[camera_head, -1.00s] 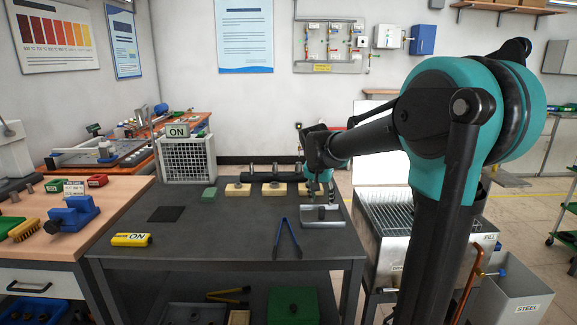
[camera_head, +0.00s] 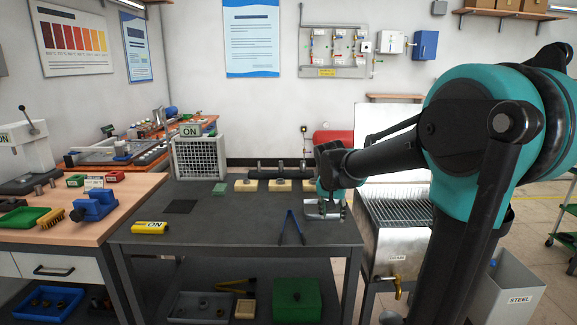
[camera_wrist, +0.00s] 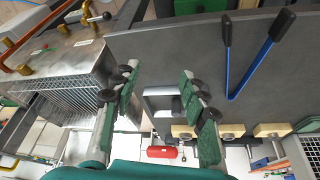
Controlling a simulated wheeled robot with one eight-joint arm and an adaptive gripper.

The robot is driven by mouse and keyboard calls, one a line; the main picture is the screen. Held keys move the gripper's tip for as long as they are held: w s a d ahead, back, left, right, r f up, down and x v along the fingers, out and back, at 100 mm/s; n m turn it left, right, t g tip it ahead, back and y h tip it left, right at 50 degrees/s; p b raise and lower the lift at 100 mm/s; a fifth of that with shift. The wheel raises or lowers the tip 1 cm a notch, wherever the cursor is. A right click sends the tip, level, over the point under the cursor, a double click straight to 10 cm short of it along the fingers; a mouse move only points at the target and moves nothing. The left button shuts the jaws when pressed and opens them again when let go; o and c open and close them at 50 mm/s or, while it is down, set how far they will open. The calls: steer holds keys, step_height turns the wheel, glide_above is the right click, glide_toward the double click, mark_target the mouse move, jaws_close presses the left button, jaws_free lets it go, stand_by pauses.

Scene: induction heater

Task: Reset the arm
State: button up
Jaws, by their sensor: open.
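My arm reaches in from the right in the head view. My gripper (camera_head: 333,207) hangs over the right end of the dark workbench (camera_head: 225,228), above a small metal tray (camera_head: 313,213). In the wrist view my gripper (camera_wrist: 158,77) has its two green-padded fingers spread wide apart. Nothing is held between them. The tray (camera_wrist: 148,103) shows beyond and between the fingers; the head view does not settle whether the fingertips touch it.
Pale blocks (camera_head: 281,185) line the bench's back. A metal quench tank (camera_head: 398,236) stands at right, close to my arm.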

steer(key=s+d+f+n, duration=0.2)
steer(key=s+f, duration=0.5)
steer(key=s, duration=0.4)
steer(key=s+d+f+n+y, duration=0.1)
steer(key=s+d+f+n, duration=0.1)
steer(key=s+f, duration=0.5)
steer(key=s, duration=0.5)
steer(key=shift+d+f+y, duration=0.2)
steer(key=shift+d+y, duration=0.05)
steer(key=shift+y, duration=0.05)
